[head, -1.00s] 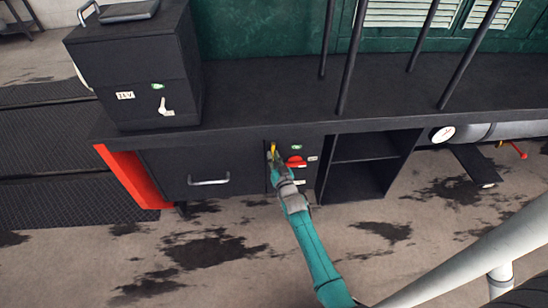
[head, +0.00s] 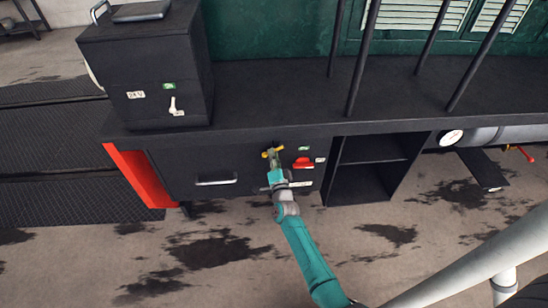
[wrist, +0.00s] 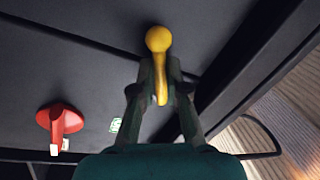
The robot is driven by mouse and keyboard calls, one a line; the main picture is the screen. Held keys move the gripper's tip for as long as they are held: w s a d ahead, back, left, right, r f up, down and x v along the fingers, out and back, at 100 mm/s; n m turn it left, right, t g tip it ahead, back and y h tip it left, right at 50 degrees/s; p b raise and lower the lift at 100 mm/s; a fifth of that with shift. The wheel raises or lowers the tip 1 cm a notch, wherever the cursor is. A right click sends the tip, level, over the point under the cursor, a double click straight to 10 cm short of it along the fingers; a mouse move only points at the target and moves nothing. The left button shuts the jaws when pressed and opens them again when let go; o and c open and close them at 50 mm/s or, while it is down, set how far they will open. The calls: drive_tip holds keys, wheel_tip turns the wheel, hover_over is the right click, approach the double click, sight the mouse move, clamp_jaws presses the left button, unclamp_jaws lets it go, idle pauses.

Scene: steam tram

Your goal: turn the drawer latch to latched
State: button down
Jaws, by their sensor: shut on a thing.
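The yellow drawer latch (head: 266,154) is on the dark front panel, to the right of the drawer (head: 215,163) with its pale bar handle. In the head view its yellow part lies close to level, partly hidden by my gripper. The wrist view shows the yellow latch (wrist: 159,40) with a round knob end and a narrow lever between my fingers. My gripper (wrist: 161,82) is shut on that lever. In the head view my gripper (head: 274,164) reaches the latch from below and in front. The drawer looks closed.
A red rotary switch (head: 303,163) sits just right of the latch; it also shows in the wrist view (wrist: 60,121). Small labels are beside it. An open shelf (head: 370,150) is further right. The bench top (head: 290,90) overhangs the panel. The floor in front is clear.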

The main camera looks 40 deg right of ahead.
drive_tip(key=m, duration=0.2)
drive_tip(key=r+m+h, duration=0.1)
drive_tip(key=m, duration=0.3)
drive_tip(key=shift+w+a+r+m+g+h, duration=0.15)
drive_tip(key=shift+a+r+m+g+h, duration=0.1)
drive_tip(key=shift+r+m+g+h, duration=0.15)
idle(0.3)
drive_tip(key=c, duration=1.2)
unclamp_jaws()
drive_tip(key=v, duration=1.2)
drive_tip(key=shift+a, duration=0.1)
